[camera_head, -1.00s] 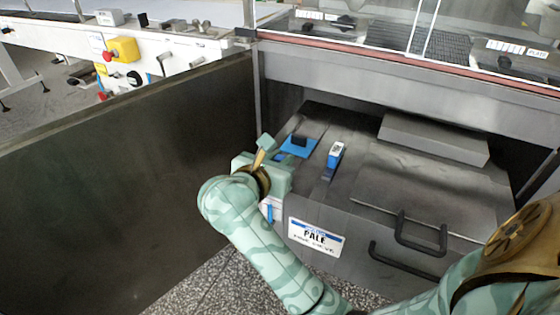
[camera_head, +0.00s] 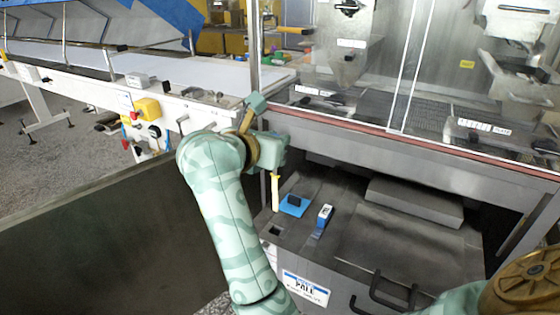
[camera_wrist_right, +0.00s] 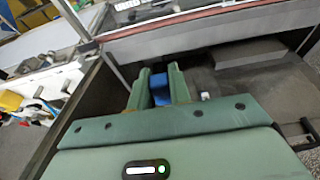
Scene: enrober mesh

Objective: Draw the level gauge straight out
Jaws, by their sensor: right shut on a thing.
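My right gripper (camera_head: 276,162) is shut on the level gauge (camera_head: 275,192), above the left part of the grey tank lid. The gauge is a cream stick hanging about upright below the gripper. Its top is hidden by the gripper in the head view. In the right wrist view a blue part (camera_wrist_right: 158,88) sits between the two green fingers. A dark square opening (camera_head: 275,230) shows in the lid below the stick; the stick's lower end appears above it, clear of the lid. My left gripper is not in view.
On the tank (camera_head: 345,195) are a blue pad with a black block (camera_head: 293,203) and a small blue-and-white device (camera_head: 324,214). A machine frame (camera_head: 390,155) overhangs the tank behind. A dark panel (camera_head: 90,235) stands left. The tank's front has black handles.

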